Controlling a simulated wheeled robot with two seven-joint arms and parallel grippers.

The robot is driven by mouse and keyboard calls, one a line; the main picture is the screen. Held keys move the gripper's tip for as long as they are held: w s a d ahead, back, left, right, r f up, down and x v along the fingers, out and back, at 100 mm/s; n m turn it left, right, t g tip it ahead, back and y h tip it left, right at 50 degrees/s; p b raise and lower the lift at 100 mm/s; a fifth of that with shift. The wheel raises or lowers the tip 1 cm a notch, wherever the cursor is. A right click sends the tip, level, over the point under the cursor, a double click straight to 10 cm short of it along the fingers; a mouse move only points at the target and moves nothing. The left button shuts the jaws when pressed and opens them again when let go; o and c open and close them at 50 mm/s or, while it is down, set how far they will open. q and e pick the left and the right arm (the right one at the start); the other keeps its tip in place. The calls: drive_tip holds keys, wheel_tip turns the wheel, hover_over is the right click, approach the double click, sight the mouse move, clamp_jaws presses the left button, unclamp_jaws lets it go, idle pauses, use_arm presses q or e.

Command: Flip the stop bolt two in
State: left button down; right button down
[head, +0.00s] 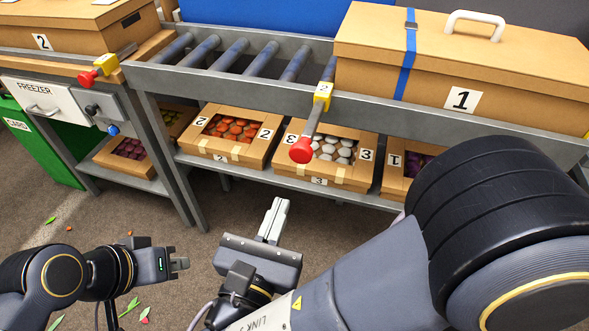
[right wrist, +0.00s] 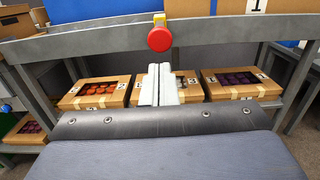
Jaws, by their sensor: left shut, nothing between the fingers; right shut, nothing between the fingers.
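The stop bolt marked 2 has a yellow block (head: 322,91) on the front rail of the roller conveyor. Its bar sticks out toward me and ends in a red knob (head: 301,151). In the right wrist view the red knob (right wrist: 159,39) is just above my fingertips, apart from them. My right gripper (head: 279,202) is shut and empty, below and in front of the knob; its pale fingers also show in the right wrist view (right wrist: 160,69). My left gripper (head: 184,264) is shut and empty, low at the left over the floor.
A second red-knobbed bolt (head: 88,78) with a yellow block sits further left. A large box marked 1 (head: 455,65) stands on the conveyor (head: 230,87) at right. Open cartons (head: 225,158) fill the lower shelf. A freezer panel (head: 45,105) is at left.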

approach(310, 131)
drive_tip(key=shift+w+f+b, duration=0.3)
drive_tip(key=shift+w+f, duration=0.2)
drive_tip(key=p+x, duration=0.1)
drive_tip(key=x, duration=0.9)
drive_tip(key=shift+w+f, duration=0.2)
drive_tip(key=shift+w, duration=0.05)
drive_tip(key=shift+d, duration=0.1)
drive_tip(key=shift+r, duration=0.1)
